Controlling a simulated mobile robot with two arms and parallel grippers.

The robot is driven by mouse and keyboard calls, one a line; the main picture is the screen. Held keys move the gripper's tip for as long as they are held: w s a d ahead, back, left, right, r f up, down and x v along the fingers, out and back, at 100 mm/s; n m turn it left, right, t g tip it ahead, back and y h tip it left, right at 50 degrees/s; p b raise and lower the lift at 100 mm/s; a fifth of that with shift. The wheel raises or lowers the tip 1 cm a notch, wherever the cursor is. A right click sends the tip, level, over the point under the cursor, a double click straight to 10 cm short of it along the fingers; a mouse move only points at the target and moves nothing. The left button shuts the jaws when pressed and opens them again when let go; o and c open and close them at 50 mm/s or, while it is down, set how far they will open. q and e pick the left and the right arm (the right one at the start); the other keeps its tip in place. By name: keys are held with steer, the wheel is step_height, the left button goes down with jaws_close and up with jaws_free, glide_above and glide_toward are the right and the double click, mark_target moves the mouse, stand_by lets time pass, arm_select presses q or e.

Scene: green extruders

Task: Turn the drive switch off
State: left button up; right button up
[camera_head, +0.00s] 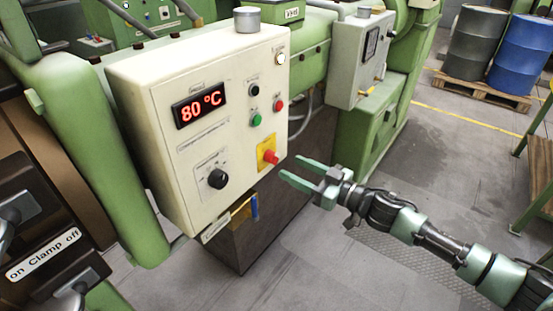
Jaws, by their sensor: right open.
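A cream control box (180,90) hangs on the green machine. Its front has a red switch handle (270,157) on a yellow plate (266,146) at the lower right, and a black rotary knob (217,179) at the lower left. The small labels are too small to read, so I cannot tell for certain which control is the drive switch. My right gripper (290,167) is open and empty, just right of and slightly below the red handle, with its fingers pointing left. It seems apart from the handle. My left gripper is out of view.
The box also bears a red "80 °C" display (200,105), a green button (256,120) and a red button (278,105). A grey box (352,60) stands behind. A clamp sign (44,254) is at lower left.

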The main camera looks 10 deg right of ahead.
mark_target(276, 162)
steer(key=p+x, duration=0.1)
steer(key=x, duration=0.5)
steer(key=shift+w+a, duration=0.25)
steer(key=shift+w, duration=0.05)
jaws_close()
